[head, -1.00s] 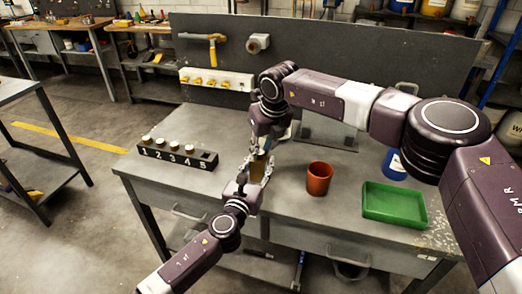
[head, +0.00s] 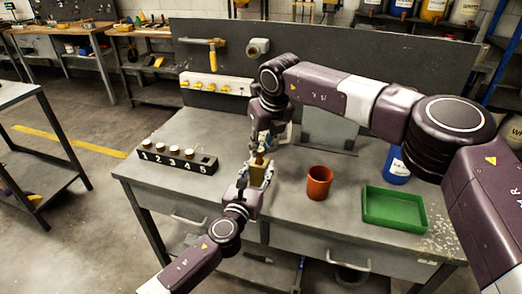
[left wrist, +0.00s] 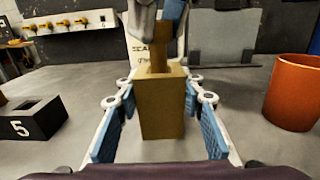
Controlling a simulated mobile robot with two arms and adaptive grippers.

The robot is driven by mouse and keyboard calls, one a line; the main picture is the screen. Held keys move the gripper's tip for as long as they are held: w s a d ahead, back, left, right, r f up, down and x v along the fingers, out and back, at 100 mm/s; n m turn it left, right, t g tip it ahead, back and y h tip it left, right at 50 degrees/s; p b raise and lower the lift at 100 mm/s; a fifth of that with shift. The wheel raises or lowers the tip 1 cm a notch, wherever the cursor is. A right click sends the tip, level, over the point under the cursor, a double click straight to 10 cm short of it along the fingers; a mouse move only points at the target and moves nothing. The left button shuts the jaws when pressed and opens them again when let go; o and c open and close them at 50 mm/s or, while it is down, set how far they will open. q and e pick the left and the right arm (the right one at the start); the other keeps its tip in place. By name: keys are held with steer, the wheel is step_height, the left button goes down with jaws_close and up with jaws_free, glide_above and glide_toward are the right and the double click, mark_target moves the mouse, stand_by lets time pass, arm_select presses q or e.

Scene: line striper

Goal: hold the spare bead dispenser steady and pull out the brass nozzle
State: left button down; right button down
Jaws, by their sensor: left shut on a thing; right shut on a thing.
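The spare bead dispenser, a tan-brown block (head: 257,176), is upright above the bench; it also shows in the left wrist view (left wrist: 161,107). My left gripper (head: 250,186) is shut on its sides, with blue pads on both sides in the left wrist view (left wrist: 160,112). The brass nozzle (left wrist: 161,53) is a narrower brown piece standing up at the top of the block. My right gripper (head: 263,146) is above the block, shut on the nozzle. Whether the nozzle's lower end is still inside the block cannot be told.
A black numbered rack (head: 178,157) stands left, white-topped pieces at 1 to 4 and slot 5 empty. A red-brown cup (head: 319,183), green tray (head: 394,208) and blue container (head: 396,166) are right. A grey panel (head: 329,130) stands behind. The bench's front left is clear.

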steer(key=shift+r, duration=1.9)
arm_select(q)
steer(key=c, duration=1.2)
jaws_free()
